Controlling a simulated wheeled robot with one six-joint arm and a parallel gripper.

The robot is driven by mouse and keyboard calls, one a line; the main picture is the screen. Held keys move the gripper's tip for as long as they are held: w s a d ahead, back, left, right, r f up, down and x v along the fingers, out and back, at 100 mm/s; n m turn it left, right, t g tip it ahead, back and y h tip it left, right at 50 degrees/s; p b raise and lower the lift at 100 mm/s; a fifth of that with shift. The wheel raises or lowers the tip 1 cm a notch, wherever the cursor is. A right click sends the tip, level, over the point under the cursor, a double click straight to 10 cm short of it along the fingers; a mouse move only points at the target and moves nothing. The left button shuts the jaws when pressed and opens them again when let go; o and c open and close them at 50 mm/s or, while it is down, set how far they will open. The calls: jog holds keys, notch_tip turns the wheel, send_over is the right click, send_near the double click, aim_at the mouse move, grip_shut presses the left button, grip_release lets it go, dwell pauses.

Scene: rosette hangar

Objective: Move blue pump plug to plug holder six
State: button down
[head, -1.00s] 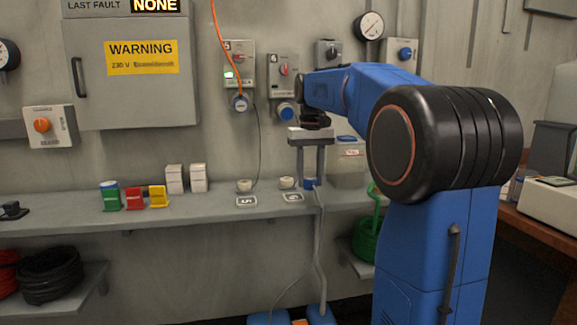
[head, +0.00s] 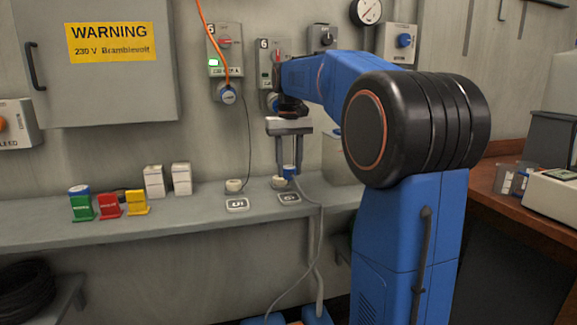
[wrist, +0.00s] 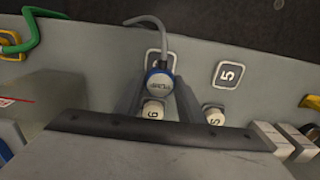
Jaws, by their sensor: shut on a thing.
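The blue pump plug (head: 289,171) has a blue ring and a pale cap, with a grey cable hanging from it. My gripper (head: 289,166) is shut on it and points down over the shelf. In the wrist view the plug (wrist: 159,84) sits between the fingers (wrist: 158,90). Plug holder six, a small white cup (head: 278,183), stands just below and slightly left of the plug in the head view. The plug partly overlaps it in the wrist view (wrist: 153,109). Its label 6 (head: 288,198) lies in front. The plug looks above the cup; the exact gap is unclear.
Plug holder five (head: 234,186) with label 5 (head: 237,205) stands to the left. A plug with an orange cable (head: 227,94) is on the wall.

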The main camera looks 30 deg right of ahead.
aim_at(289, 167)
jog(key=shift+f, duration=2.85)
jog(key=shift+f, duration=0.4)
jog(key=c, duration=1.1)
grip_release()
notch_tip(289, 167, up, 17)
jog(key=shift+r, duration=0.2)
jog(key=shift+s, duration=0.1)
